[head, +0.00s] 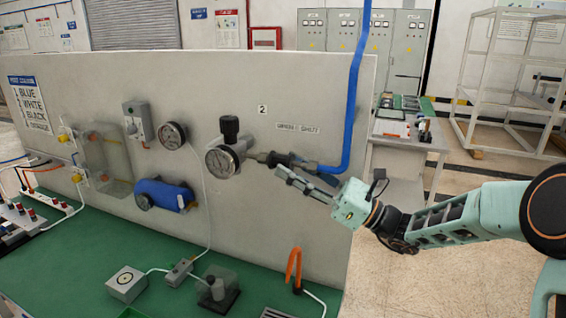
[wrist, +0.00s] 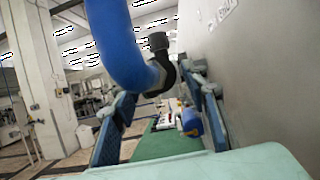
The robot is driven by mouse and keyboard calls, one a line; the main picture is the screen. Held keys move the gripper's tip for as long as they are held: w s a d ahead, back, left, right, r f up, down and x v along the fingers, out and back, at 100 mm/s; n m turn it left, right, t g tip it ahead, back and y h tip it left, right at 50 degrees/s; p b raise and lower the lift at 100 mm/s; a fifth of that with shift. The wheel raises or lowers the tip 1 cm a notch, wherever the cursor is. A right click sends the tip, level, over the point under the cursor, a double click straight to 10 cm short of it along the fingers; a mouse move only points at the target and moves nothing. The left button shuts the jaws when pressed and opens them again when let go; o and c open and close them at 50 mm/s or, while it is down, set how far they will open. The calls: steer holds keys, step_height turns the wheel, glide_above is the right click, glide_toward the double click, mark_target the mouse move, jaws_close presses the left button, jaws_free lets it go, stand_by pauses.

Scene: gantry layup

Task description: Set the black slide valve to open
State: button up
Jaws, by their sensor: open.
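The black slide valve (head: 272,159) sits on the line between the round gauge (head: 222,159) and the blue hose (head: 353,110), below the small OPEN and SHUT labels (head: 298,128). My gripper (head: 283,166) is open, its fingers reaching left along the panel at the valve. The fingers partly cover the valve, so its slide position cannot be told. In the wrist view my open gripper (wrist: 163,92) has a finger on each side of the dark fitting (wrist: 167,77) at the hose's end. Whether a finger touches it is unclear.
The blue hose (wrist: 118,45) crosses close in front of the wrist camera. The grey panel (head: 300,215) stands just behind the valve. A black knob (head: 229,128) rises above the gauge. An orange loop (head: 294,268) stands on the green bench (head: 160,248) below.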

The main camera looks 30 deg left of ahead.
steer(key=s+v, duration=0.1)
steer(key=v, duration=0.8)
steer(key=shift+w, duration=0.5)
